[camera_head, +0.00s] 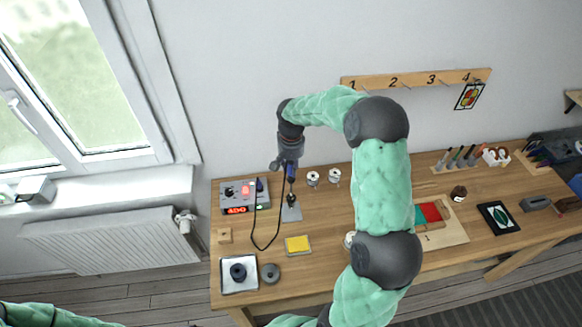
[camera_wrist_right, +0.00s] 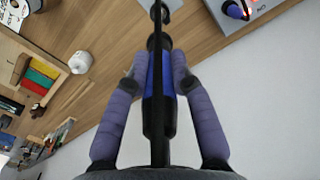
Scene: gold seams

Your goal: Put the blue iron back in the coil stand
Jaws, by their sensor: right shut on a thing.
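My right gripper (camera_head: 289,166) is shut on the blue iron (camera_head: 291,174) over the back left of the bench. In the right wrist view the two fingers (camera_wrist_right: 160,75) press on both sides of the iron's blue grip (camera_wrist_right: 160,78), with a black cable running along it. The coil stand (camera_head: 292,213) shows as a grey plate with a dark coil just below the iron. The iron points down towards the coil; I cannot tell whether its tip is inside. The left gripper is out of view; only a piece of my left arm shows.
The station (camera_head: 231,198) with a red display stands left of the stand; the black cable (camera_head: 254,230) loops between. Two solder spools (camera_head: 334,176) stand to the right. A yellow sponge (camera_head: 297,245) and a tray (camera_head: 239,286) lie in front. My right arm covers the bench's middle.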

